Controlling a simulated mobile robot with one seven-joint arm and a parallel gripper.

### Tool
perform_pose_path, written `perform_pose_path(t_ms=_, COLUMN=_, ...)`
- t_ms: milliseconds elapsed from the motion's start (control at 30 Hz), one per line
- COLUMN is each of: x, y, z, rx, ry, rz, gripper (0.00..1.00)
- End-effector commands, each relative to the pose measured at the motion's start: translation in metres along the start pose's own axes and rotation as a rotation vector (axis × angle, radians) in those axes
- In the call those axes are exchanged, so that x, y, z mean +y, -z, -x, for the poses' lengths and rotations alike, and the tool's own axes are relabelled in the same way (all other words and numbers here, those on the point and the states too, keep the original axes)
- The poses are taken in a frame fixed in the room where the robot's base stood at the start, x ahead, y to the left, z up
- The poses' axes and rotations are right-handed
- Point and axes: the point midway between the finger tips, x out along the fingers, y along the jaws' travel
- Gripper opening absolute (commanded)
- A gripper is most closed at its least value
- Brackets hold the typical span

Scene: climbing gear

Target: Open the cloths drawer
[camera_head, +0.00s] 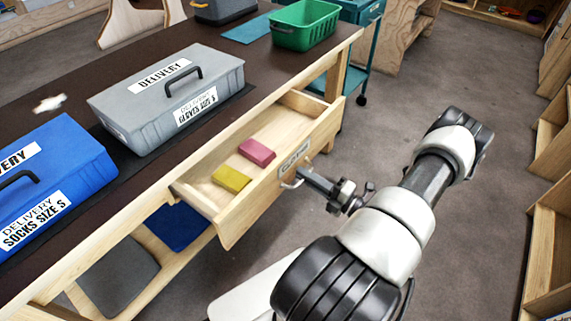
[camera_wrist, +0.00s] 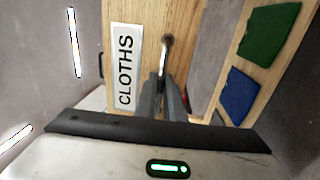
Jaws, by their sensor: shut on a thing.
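The cloths drawer (camera_head: 213,194) is pulled out from the wooden table in the head view. A yellow cloth (camera_head: 231,179) and a pink cloth (camera_head: 257,152) lie inside it. Its front faces my arm. In the wrist view the CLOTHS label (camera_wrist: 125,66) is on the drawer front, beside the metal handle (camera_wrist: 165,56). My gripper (camera_head: 303,178) is at the drawer front and shut on the handle; its fingers also show in the wrist view (camera_wrist: 164,90). The fingers hide part of the handle.
A grey delivery box (camera_head: 120,108) and a blue delivery box (camera_head: 75,158) stand on the dark tabletop, with a green basket (camera_head: 304,38) at its far end. A teal cart (camera_head: 357,75) stands behind. Wooden shelves (camera_head: 542,240) line the right; grey floor lies between.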

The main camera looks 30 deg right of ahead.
Motion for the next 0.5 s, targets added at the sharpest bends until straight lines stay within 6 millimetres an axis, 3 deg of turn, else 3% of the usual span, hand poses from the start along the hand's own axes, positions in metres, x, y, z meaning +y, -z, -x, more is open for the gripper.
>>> perform_pose_path(t_ms=200, x=0.003, y=0.0, z=0.048, rx=-0.001, ry=0.001, rz=-0.002, gripper=0.0)
perform_pose_path(t_ms=500, x=0.007, y=0.0, z=0.082, rx=0.002, ry=0.001, rz=-0.001, gripper=0.0)
